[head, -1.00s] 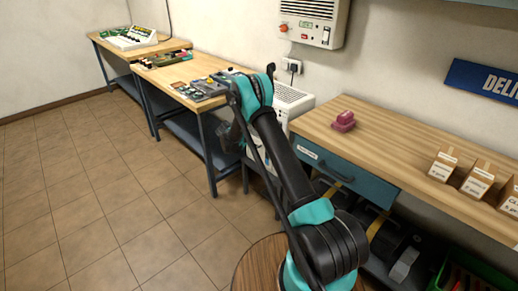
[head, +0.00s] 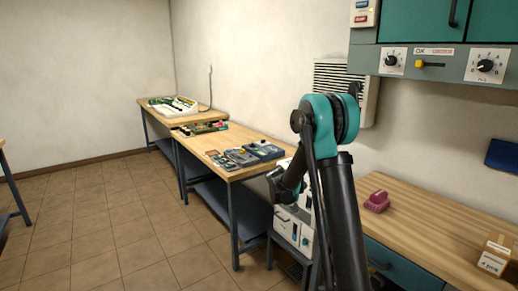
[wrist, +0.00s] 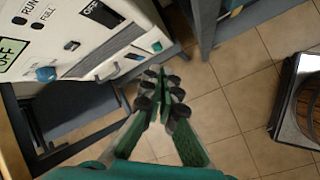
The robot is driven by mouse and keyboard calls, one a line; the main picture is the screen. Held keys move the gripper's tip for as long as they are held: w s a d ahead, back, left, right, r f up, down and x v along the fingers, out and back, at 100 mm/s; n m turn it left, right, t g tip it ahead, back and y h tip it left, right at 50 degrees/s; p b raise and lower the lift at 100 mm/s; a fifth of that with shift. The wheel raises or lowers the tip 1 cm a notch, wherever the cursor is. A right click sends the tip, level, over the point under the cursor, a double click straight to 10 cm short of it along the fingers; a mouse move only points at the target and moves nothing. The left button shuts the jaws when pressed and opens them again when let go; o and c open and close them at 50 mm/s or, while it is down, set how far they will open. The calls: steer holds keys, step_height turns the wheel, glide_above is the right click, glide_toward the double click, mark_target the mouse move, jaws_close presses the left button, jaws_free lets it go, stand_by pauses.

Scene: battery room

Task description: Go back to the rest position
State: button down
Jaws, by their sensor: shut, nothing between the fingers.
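My gripper (wrist: 162,92) is seen in the wrist view, its green-and-grey fingers closed together over the tiled floor. Nothing is held between them. In the head view my arm rises at the right, bends at a teal joint and hangs down in front of the workbenches. The gripper itself cannot be made out clearly there.
A workbench (head: 245,172) holds meters. A wooden counter (head: 425,220) at right bears a pink object (head: 377,201). The tiled floor (head: 120,225) at left is clear.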

steer(key=s+d+r+m+y, duration=0.1)
steer(key=s+d+r+m, duration=0.3)
steer(key=s, duration=0.6)
steer(key=s+a+r+m+y, duration=0.15)
steer(key=s+m, duration=0.35)
steer(key=s, duration=0.6)
steer(key=s+f+m+y, duration=0.2)
steer(key=s+m, duration=0.5)
steer(key=s, duration=1)
steer(key=shift+s+m, duration=0.15)
steer(key=shift+m, duration=0.15)
